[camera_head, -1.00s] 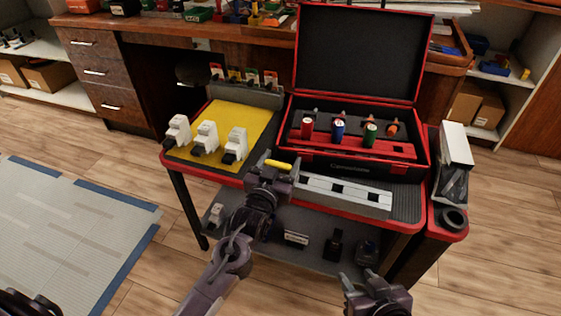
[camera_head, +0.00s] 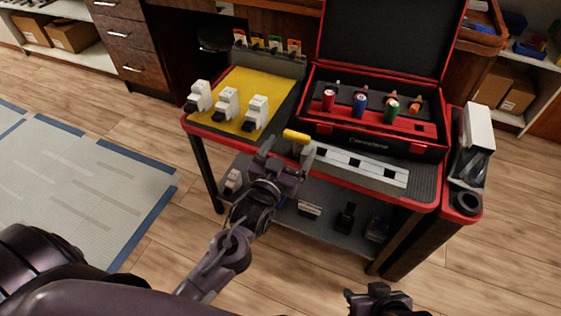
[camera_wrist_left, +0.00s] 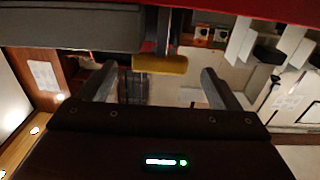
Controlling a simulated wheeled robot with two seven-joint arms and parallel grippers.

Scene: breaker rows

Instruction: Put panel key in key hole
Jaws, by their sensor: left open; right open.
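The panel key has a yellow handle (camera_head: 295,136) and sits at the front edge of the table, left of the white strip. In the left wrist view the handle (camera_wrist_left: 160,63) shows with a metal shaft running from it toward the grey surface. Whether the shaft is inside the key hole cannot be seen; the hole is hidden. My left gripper (camera_head: 288,150) is open and empty just in front of the handle; its spread fingers also show in the left wrist view (camera_wrist_left: 158,85). My right gripper (camera_head: 380,293) is open and empty at the bottom, away from the table.
White breakers (camera_head: 227,104) stand on a yellow panel (camera_head: 245,88) at the left. An open black and red case (camera_head: 385,140) with coloured screwdrivers is behind. A white slotted strip (camera_head: 355,163) lies right of the key. The floor in front is clear.

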